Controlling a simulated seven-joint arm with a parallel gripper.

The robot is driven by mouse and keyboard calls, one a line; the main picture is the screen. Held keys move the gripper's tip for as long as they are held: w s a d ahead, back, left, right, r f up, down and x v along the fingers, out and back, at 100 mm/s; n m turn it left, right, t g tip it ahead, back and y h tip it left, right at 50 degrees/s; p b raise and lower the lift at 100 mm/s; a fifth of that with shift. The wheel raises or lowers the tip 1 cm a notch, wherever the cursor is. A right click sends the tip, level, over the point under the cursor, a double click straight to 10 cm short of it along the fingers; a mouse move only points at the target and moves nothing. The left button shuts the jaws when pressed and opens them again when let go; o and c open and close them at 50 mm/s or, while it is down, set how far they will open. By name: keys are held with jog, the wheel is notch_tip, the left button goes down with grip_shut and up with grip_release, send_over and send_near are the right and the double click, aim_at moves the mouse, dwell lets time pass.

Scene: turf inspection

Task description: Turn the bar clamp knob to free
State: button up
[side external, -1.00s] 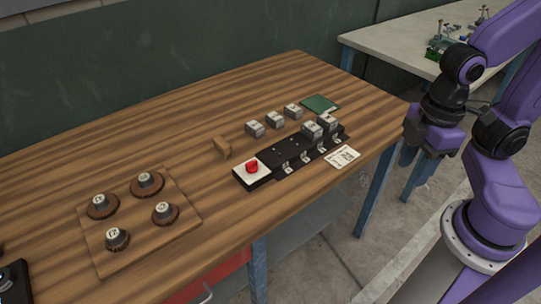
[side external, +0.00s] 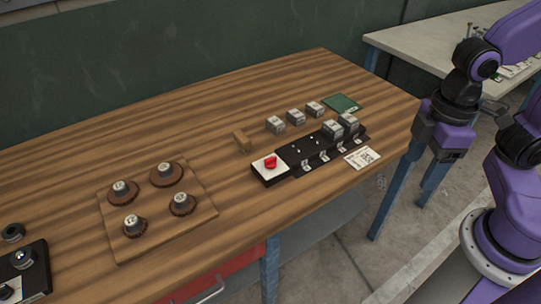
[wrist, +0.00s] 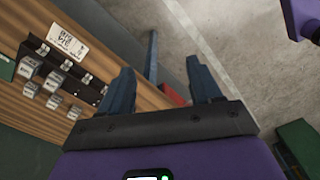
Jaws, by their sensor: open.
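A red knob (side external: 270,162) stands on a white plate at the near-left end of a black bar fixture (side external: 301,159) on the wooden bench. I cannot read its setting. Two grey blocks (side external: 333,130) sit on the far end of the bar, and small metal clips line its near side. My gripper (side external: 425,166) hangs off the bench's right end, well apart from the knob. In the wrist view my gripper (wrist: 160,67) has its two blue fingers spread with nothing between them. The bar shows at left there, and the red knob is out of that view.
Three grey blocks (side external: 295,117), a wooden block (side external: 242,142) and a green card (side external: 342,103) lie behind the bar. A printed card (side external: 363,157) lies to its right. A wooden board (side external: 195,222) with several numbered knobs is at left. A black device (side external: 24,268) stands at lower left.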

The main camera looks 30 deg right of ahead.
jog(key=w+a+r+m, duration=0.1)
jog(key=w+a+m, duration=0.2)
jog(key=w+a, duration=0.35)
jog(key=w+a+r+m, duration=0.2)
jog(key=w+a+m, duration=0.1)
jog(key=w, duration=0.7)
jog(key=m, duration=0.6)
send_over(271, 158)
notch_tip(271, 158, down, 2)
notch_tip(271, 158, down, 17)
jog(key=shift+r, duration=0.2)
jog(key=c, duration=1.1)
